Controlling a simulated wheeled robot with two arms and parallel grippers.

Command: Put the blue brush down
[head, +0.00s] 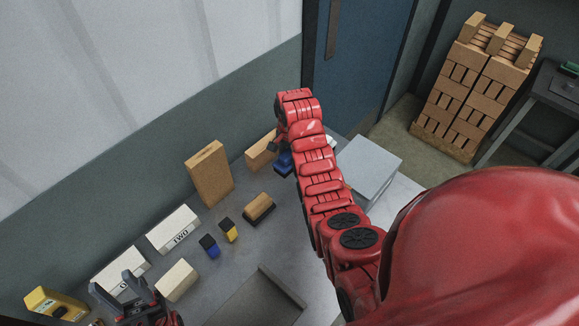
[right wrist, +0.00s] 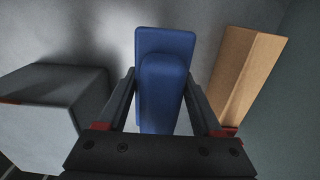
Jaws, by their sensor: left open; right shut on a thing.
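The blue brush (right wrist: 165,50) sits between the two fingers of my right gripper (right wrist: 160,103) in the right wrist view. In the head view, part of the brush (head: 284,163) shows at the far end of my right arm, over the back of the grey table (head: 250,262). My arm hides much of that gripper. I cannot tell whether the brush touches the table. My left gripper (head: 128,291) is open and empty at the lower left, close to a white block (head: 121,267).
A tan box (head: 262,150) is left of the brush, and a pale grey box (head: 372,168) is right of it. A brown-topped brush (head: 259,207), a tall brown block (head: 209,173) and small blue (head: 209,246) and yellow (head: 229,230) pieces stand nearer. A wall runs behind.

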